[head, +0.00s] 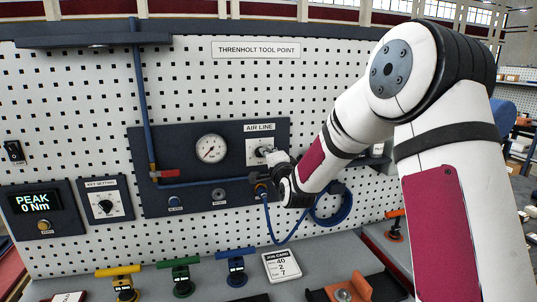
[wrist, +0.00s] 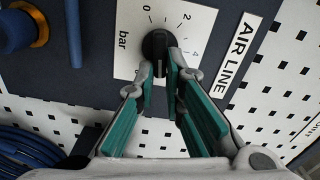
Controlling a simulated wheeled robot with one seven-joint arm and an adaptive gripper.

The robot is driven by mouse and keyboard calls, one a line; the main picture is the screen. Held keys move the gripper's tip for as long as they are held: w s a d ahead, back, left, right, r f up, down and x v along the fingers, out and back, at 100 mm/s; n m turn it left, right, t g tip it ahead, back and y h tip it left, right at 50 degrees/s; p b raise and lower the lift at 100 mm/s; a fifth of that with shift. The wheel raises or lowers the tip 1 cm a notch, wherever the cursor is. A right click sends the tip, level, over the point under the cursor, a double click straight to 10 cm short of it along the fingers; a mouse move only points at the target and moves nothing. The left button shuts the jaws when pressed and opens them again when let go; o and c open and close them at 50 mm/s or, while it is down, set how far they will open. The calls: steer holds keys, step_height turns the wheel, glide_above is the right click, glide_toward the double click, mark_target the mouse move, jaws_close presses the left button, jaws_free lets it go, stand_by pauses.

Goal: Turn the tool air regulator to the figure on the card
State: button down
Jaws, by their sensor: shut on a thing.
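The air regulator knob (wrist: 155,44) is black and sits on a white dial plate (wrist: 186,14) marked 0, 2, 4 and bar, beside the AIR LINE label. My gripper (wrist: 161,70) has its teal-padded fingers closed on the knob's raised grip; the fingertips hide part of it. In the head view my gripper (head: 272,155) is at the AIR LINE plate (head: 252,146) and covers much of it. The exact knob setting is hard to read.
A red-handled valve (head: 165,173) sits on the blue pipe at the panel's left. A coiled blue hose (head: 332,206) hangs below right. Yellow, green and blue T-handled tools stand on the bench.

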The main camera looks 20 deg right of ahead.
steer(key=shift+f+m, duration=0.2)
steer(key=shift+m, duration=0.8)
steer(key=c, duration=1.7)
jaws_free()
steer(key=s, duration=1.2)
